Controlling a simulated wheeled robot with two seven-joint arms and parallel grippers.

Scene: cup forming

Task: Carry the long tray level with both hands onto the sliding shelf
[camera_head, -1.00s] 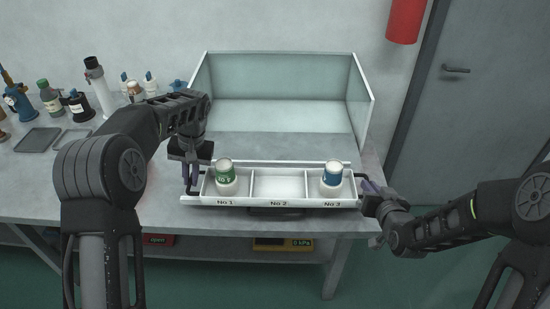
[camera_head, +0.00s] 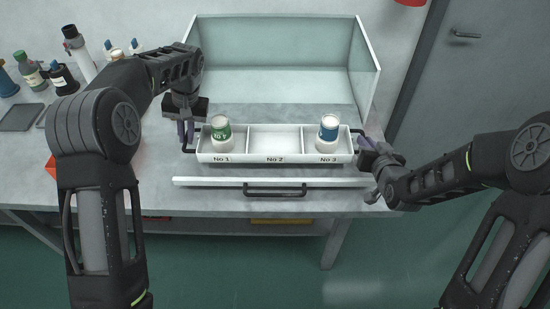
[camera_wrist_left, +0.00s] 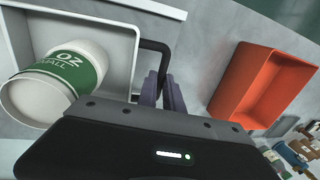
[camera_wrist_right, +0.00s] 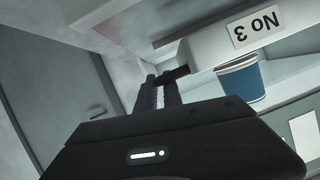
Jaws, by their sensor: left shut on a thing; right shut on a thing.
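The long white tray (camera_head: 275,158) has compartments marked No 1, No 2 and No 3. A green-labelled cup (camera_head: 221,132) stands in No 1 and a blue-labelled cup (camera_head: 328,130) in No 3; No 2 is empty. My left gripper (camera_head: 186,134) is shut on the tray's left black handle (camera_wrist_left: 154,58). My right gripper (camera_head: 370,146) is shut on the right black handle (camera_wrist_right: 172,76). The tray looks about level. It is behind the sliding shelf's white front bar (camera_head: 225,183) with its black pull handle; I cannot tell whether it touches the surface below.
A pale open-fronted enclosure (camera_head: 270,60) stands behind the tray, with clear floor inside. Bottles (camera_head: 32,74) and a dark flat tray (camera_head: 20,117) stand at the left of the bench. An orange bin (camera_wrist_left: 265,85) lies near my left gripper.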

